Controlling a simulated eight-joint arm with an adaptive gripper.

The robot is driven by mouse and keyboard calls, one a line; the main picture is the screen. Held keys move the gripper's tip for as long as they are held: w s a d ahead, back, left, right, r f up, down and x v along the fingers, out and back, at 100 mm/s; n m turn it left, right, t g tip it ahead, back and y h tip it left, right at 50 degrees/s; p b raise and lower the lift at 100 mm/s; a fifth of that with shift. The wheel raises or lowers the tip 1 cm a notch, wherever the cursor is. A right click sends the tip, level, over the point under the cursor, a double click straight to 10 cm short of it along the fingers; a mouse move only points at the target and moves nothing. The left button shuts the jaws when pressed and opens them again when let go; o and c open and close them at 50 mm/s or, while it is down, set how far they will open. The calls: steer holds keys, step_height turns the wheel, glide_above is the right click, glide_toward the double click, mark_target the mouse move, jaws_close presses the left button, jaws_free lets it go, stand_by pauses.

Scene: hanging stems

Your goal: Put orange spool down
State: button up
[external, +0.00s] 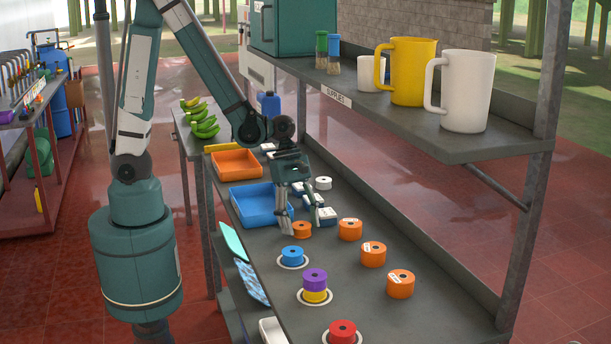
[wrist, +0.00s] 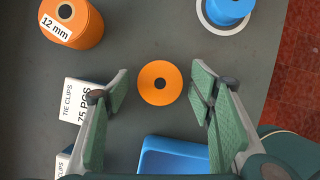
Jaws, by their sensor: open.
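A small orange spool (external: 302,230) appears to stand upright on the grey counter (external: 335,290). In the wrist view it is an orange disc (wrist: 160,97) with a dark centre hole, and no label shows on it. My gripper (external: 302,224) is open over it, pointing down. In the wrist view my fingers (wrist: 160,80) are on either side of the spool, with a visible gap on both sides. In the external view the fingers partly surround the spool.
Labelled orange spools (external: 373,255) stand to the right. A blue spool (external: 292,256), a purple spool (external: 315,279) on a yellow one, and a red spool (external: 342,331) are on white-ringed spots in front. A blue tray (external: 250,205) and tie-clip boxes (wrist: 86,98) are close to my gripper.

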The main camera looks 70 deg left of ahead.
steer(key=c, duration=1.1)
steer(key=shift+o, duration=0.2)
steer(key=shift+r, duration=0.2)
steer(key=shift+r, duration=1.15)
steer(key=s, duration=0.6)
steer(key=s+p, duration=0.1)
steer(key=s, duration=1.1)
steer(key=shift+r+p, duration=0.35)
steer(key=shift+r, duration=0.05)
